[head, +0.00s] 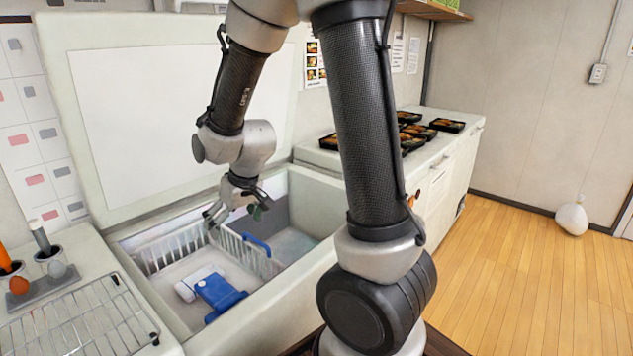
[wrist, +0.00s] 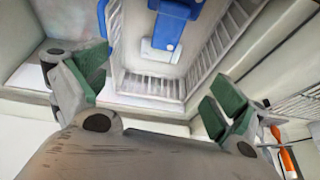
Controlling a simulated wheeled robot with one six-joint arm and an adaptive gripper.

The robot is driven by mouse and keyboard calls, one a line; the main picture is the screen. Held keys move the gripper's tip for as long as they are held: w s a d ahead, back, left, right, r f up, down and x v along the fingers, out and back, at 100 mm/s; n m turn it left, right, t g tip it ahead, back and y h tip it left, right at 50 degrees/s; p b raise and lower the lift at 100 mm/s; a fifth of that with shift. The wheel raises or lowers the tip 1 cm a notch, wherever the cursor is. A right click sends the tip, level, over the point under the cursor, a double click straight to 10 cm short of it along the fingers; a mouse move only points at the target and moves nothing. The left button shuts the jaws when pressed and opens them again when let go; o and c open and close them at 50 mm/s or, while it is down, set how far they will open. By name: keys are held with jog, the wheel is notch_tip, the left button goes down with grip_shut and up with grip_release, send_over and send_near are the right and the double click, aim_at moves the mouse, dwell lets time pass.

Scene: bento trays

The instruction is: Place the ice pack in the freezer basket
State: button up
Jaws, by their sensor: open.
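The freezer basket (head: 185,243) is a white slatted basket in the left part of an open chest freezer. A blue block with a white part, which looks like the ice pack (head: 219,291), lies on the basket floor towards its near side. The block also shows at the top of the wrist view (wrist: 171,22). A blue handle (head: 257,244) sits at the basket's right wall. My gripper (head: 237,213) is open and empty above the far right part of the basket, apart from the ice pack. In the wrist view its green-padded fingers (wrist: 155,88) stand wide apart.
The freezer's right compartment (head: 297,243) looks empty. The raised lid (head: 165,110) stands behind. A wire rack (head: 75,320) and an orange-handled tool (head: 5,258) are on the left counter. Black food trays (head: 447,125) lie on the right counter. A white bag (head: 572,218) is on the floor.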

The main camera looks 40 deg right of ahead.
jog(key=s+d+r, duration=0.3)
jog(key=s+r, duration=0.2)
jog(key=s, duration=0.2)
jog(key=s+d+r+m+h, duration=0.1)
jog(key=s+d+r, duration=0.2)
jog(key=s+r, duration=0.3)
jog(key=s+d+r, duration=0.3)
jog(key=s+r, duration=0.2)
jog(key=s, duration=0.3)
jog(key=shift+s+d+r+m, duration=0.3)
jog(key=shift+s+d+r, duration=0.05)
jog(key=shift+s, duration=0.05)
